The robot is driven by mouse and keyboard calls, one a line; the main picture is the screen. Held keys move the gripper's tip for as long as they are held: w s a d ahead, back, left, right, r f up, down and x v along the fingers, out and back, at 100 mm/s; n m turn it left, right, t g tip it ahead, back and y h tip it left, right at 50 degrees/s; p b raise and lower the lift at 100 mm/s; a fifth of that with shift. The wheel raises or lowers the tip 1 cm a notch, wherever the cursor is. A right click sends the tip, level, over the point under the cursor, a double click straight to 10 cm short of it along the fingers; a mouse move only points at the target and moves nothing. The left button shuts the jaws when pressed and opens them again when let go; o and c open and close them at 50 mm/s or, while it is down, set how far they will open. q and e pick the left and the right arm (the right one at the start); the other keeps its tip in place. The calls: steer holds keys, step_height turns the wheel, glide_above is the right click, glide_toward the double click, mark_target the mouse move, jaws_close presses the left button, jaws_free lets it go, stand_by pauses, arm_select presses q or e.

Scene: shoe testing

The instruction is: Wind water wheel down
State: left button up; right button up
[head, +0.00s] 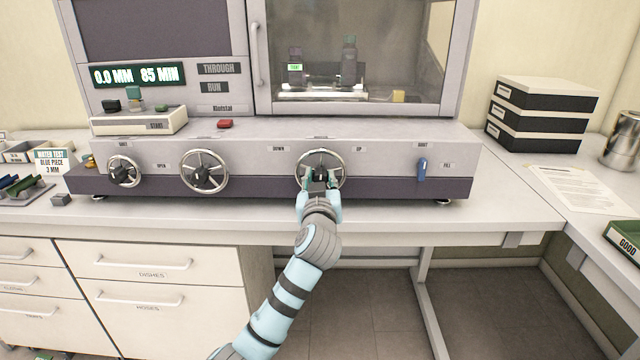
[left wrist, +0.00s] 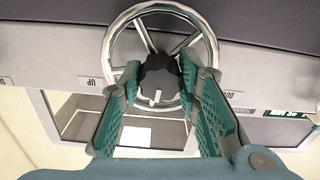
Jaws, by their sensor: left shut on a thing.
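The water wheel (head: 321,152), a silver spoked handwheel with a dark hub, sits on the front of the grey machine between the labels DOWN and UP. My left gripper (head: 320,180) is at its hub, with its arm coming up from below. In the left wrist view the wheel's rim (left wrist: 108,45) shows, and the green-padded fingers of my left gripper (left wrist: 158,82) are on either side of the black hub knob (left wrist: 158,72), shut on it. A white mark shows on the knob. My right gripper is not in view.
Two similar handwheels (head: 204,171) (head: 124,171) are to the left, and a blue lever (head: 422,169) is to the right. A glass-fronted chamber (head: 350,50) stands above. The display (head: 138,75) reads 0.0 MM 85 MIN. Stacked boxes (head: 540,112) stand right.

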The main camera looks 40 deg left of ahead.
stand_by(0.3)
arm_select(q)
steer(key=o, duration=1.2)
steer(key=shift+c, duration=0.2)
steer(key=shift+s, duration=0.1)
steer(key=v, duration=1.2)
